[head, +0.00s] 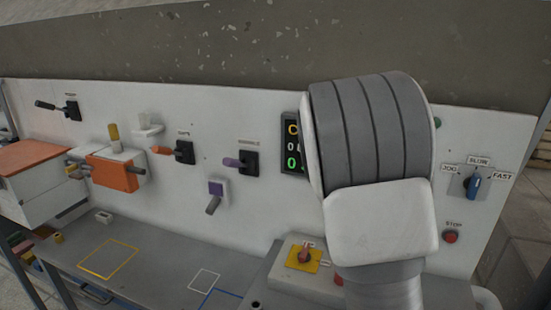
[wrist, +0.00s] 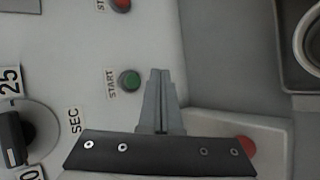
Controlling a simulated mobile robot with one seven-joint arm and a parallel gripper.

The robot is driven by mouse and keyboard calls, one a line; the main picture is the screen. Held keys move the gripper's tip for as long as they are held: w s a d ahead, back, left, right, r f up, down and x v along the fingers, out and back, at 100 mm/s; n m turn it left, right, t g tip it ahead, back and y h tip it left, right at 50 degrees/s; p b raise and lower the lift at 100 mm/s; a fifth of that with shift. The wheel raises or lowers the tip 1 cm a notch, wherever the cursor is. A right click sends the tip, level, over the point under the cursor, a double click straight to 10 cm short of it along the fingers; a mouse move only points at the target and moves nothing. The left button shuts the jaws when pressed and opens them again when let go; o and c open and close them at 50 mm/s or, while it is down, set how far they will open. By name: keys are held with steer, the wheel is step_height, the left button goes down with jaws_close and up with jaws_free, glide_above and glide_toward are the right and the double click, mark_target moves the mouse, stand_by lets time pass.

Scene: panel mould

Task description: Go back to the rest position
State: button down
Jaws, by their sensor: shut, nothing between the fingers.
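My gripper (wrist: 160,75) shows in the wrist view with its two grey fingers together and nothing between them. Beside the fingertips, to their left, is the green START button (wrist: 129,80) on the white panel (wrist: 75,45). I cannot tell whether the fingers touch the panel. In the head view my white and grey arm covers the middle right of the panel and hides my gripper. Another green button (head: 437,122) shows partly behind the arm's right edge.
A blue selector knob (head: 472,185) and a red STOP button (head: 450,237) are right of my arm. A display (head: 292,145) is partly covered. The bench top (head: 150,262) has clear room.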

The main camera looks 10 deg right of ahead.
steer(key=s+a+r+m+y, duration=0.2)
steer(key=s+a+r, duration=0.3)
steer(key=a, duration=0.3)
steer(key=s+a+r+m+y+p, duration=0.1)
steer(key=s+a+r+m+y, duration=0.1)
steer(key=s+a+r+y, duration=0.3)
steer(key=s+a+r+m+y, duration=0.2)
steer(key=s+a+r, duration=0.3)
steer(key=s+a, duration=0.3)
steer(key=a+y, duration=0.1)
steer(key=a, duration=0.3)
steer(key=shift+r+t+y+p, duration=0.3)
steer(key=shift+r+t+p, duration=0.05)
steer(key=shift+r+t, duration=0.05)
steer(key=shift+a, duration=0.15)
